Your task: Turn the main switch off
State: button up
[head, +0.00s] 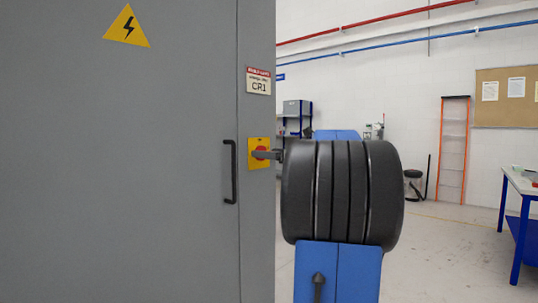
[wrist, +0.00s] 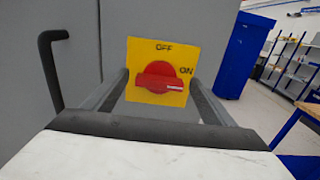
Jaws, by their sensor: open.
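The main switch is a red rotary knob (wrist: 158,80) on a yellow plate (wrist: 140,52), with OFF printed at the top and ON at the right. The knob's bar lies roughly level, and its white mark is at the right end, on the ON side. My gripper (wrist: 158,76) is open, one finger to the left and one to the right of the knob. I cannot tell whether either finger touches it. In the head view my gripper (head: 268,154) reaches the yellow plate (head: 252,160) from the right and partly covers the red knob (head: 260,152).
The switch is on a grey cabinet (head: 120,200) with a black door handle (head: 233,172) left of it. A workbench (head: 520,184) and an orange ladder (head: 453,148) stand far off to the right, with open floor between.

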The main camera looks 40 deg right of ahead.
jog(key=shift+w, duration=0.1)
jog(key=c, duration=1.1)
jog(key=shift+o, duration=0.2)
jog(key=shift+n, duration=0.5)
jog(key=n, duration=1.6)
jog(key=shift+a+f+n, duration=0.25)
jog(key=shift+n, duration=0.15)
